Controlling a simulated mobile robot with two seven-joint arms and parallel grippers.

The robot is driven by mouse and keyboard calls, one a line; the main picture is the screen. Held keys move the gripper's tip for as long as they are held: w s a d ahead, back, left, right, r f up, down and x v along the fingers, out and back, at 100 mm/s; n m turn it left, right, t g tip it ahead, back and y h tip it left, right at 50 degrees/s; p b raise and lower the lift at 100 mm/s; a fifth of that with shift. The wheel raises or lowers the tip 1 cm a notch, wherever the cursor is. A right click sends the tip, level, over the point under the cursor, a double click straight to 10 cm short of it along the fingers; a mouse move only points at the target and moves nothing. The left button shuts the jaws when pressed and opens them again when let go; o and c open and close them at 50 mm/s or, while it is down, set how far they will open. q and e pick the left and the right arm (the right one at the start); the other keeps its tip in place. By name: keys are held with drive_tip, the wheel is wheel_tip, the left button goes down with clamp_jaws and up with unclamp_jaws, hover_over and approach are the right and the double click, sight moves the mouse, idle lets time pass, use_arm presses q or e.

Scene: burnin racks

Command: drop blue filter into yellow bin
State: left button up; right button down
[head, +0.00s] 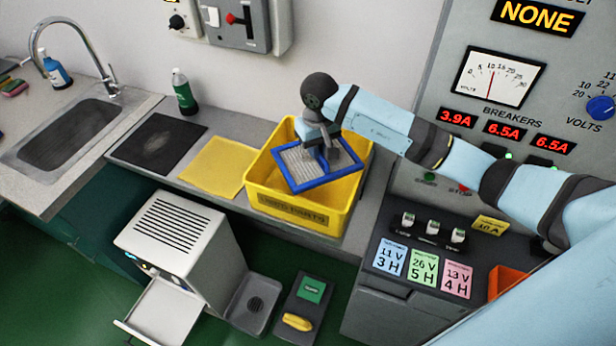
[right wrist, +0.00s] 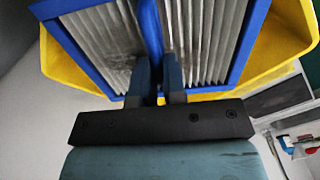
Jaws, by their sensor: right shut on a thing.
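The blue filter (head: 292,182), a blue frame with grey pleats, is in my right gripper (head: 326,150). My right gripper is shut on the filter's middle bar, which also shows in the right wrist view (right wrist: 155,45). The filter is tilted and held over the opening of the yellow bin (head: 300,217), overlapping its front rim in the head view. The bin stands on the grey counter, and its yellow walls show behind the filter in the right wrist view (right wrist: 283,62). I cannot tell whether filter and bin touch. My left gripper is not in view.
A yellow cloth (head: 216,165) and a dark mat (head: 158,148) lie left of the bin. A green bottle (head: 184,95) stands by the wall. The sink (head: 70,135) is far left, and a control panel (head: 540,90) is at right.

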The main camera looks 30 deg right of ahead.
drive_tip(key=c, duration=1.1)
unclamp_jaws()
wheel_tip(320, 180, up, 12)
drive_tip(key=p, duration=0.3)
